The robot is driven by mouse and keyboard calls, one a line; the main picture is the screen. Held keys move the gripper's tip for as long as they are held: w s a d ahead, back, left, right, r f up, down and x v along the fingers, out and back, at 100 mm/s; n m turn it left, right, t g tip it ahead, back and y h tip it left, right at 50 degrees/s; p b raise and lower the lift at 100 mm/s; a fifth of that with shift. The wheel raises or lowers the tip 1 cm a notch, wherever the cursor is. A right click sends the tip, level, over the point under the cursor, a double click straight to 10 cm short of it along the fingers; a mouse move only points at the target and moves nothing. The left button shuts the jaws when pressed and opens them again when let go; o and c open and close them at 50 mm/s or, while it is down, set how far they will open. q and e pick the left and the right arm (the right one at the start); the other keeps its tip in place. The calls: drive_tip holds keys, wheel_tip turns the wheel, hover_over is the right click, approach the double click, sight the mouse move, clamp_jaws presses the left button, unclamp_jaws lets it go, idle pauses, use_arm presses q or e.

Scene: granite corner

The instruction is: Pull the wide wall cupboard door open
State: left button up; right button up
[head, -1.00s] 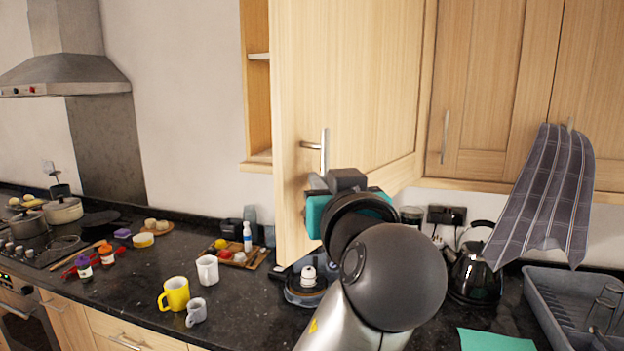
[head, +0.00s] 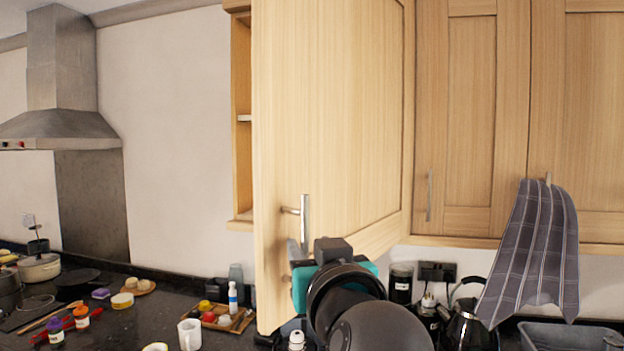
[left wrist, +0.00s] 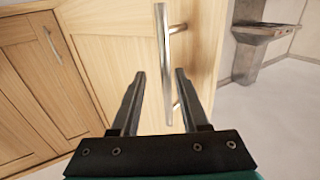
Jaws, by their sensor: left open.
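The wide wall cupboard door (head: 345,110) stands swung out from its cupboard, with open shelves (head: 242,150) showing beyond its left edge. Its metal bar handle (head: 305,220) is upright near the lower left of the door; it also shows in the left wrist view (left wrist: 163,50). My left gripper (head: 297,255) is at the handle's lower end, in front of the door. In the left wrist view its two fingers (left wrist: 160,73) are apart, with the handle bar seen between and beyond their tips; contact cannot be told. My right gripper is out of view.
A striped cloth (head: 533,255) hangs from a cupboard handle at right, above a grey rack (head: 570,336). A black kettle (head: 467,325), a white mug (head: 190,335) and a small tray of items (head: 235,325) stand on the dark worktop (head: 130,325). An extractor hood (head: 58,125) is at far left.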

use_arm(q)
approach(311, 93)
wheel_tip(311, 93, down, 3)
drive_tip(key=w+a, duration=0.2)
drive_tip(key=shift+s+a+r+p, duration=0.1)
drive_tip(key=shift+r+p, duration=0.1)
drive_tip(key=shift+r, duration=0.25)
drive_tip(key=shift+s+a+r+p, duration=0.1)
drive_tip(key=shift+r+p, duration=0.05)
drive_tip(key=shift+r, duration=0.3)
